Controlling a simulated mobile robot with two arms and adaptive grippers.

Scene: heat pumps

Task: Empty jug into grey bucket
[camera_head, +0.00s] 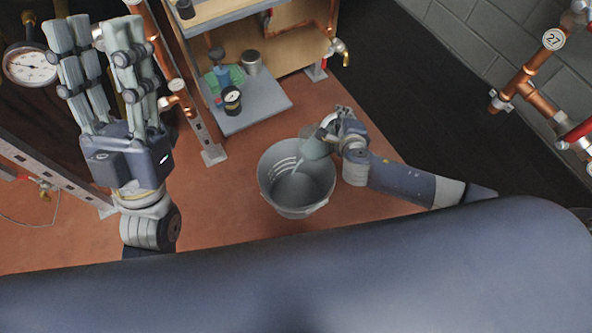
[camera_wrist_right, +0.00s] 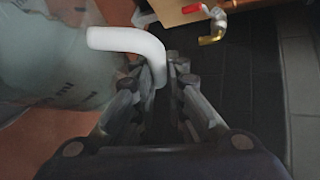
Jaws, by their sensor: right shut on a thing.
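The grey bucket (camera_head: 290,207) stands on the reddish floor in the middle of the head view. The jug (camera_head: 314,148) is tilted over the bucket's back right rim, and a pale stream seems to run from it into the bucket. My right gripper (camera_head: 343,125) is beside the jug at the bucket's right. In the right wrist view the fingers (camera_wrist_right: 168,85) are shut on the jug's white handle (camera_wrist_right: 130,42). The translucent jug body (camera_wrist_right: 50,60) fills the left of that view. My left gripper (camera_head: 97,45) is raised at the left, its fingers spread apart and empty.
A low grey shelf (camera_head: 250,112) with a dark gauge (camera_head: 232,98) and a metal can (camera_head: 251,62) is behind the bucket. A brass tap (camera_head: 339,46) sticks out nearby. Copper pipes (camera_head: 530,88) run at the right. Floor left of the bucket is clear.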

